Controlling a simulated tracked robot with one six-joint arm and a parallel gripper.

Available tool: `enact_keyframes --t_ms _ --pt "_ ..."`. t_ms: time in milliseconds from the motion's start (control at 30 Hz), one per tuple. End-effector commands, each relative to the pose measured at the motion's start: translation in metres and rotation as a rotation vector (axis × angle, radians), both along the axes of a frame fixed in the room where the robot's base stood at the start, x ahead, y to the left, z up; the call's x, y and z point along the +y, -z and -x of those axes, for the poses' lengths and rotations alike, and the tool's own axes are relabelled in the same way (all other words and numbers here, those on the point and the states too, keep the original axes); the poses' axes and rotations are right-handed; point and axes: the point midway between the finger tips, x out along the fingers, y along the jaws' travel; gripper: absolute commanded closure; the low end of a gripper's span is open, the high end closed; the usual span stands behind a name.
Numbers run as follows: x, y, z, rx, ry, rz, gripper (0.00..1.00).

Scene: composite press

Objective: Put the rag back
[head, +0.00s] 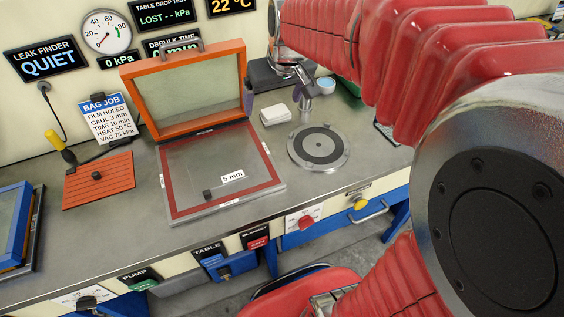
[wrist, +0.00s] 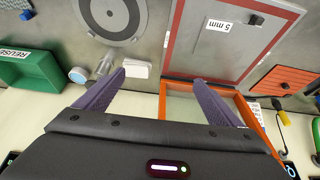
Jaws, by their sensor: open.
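A small white folded pad, which looks like the rag (head: 275,116), lies on the grey bench between the orange-framed press and a round plate. It also shows in the wrist view (wrist: 138,69), just beyond the tip of one finger. My gripper (wrist: 158,78) is open, with nothing between its two purple fingers. It hangs above the back of the bench, its fingers pointing past the rag and the press frame. In the head view my arm and gripper (head: 304,76) come in from the upper right, behind the rag. The gripper is partly hidden there by my arm.
The open press has a raised orange frame (head: 183,88) and a clear sheet labelled 5 mm (head: 215,165). Right of it are the round plate (head: 319,147), a pale blue container (head: 326,86) and a green bin (wrist: 28,80) marked REUSE. An orange-red mat (head: 98,187) lies left.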

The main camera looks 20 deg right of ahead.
Motion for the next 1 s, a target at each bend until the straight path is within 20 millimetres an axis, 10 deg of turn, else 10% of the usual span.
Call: enact_keyframes --t_ms 700,1000 --pt "0.053 -0.006 0.165 -0.055 -0.001 -0.002 0.12" --pt "0.058 0.005 0.196 -0.063 0.003 -0.003 0.12"
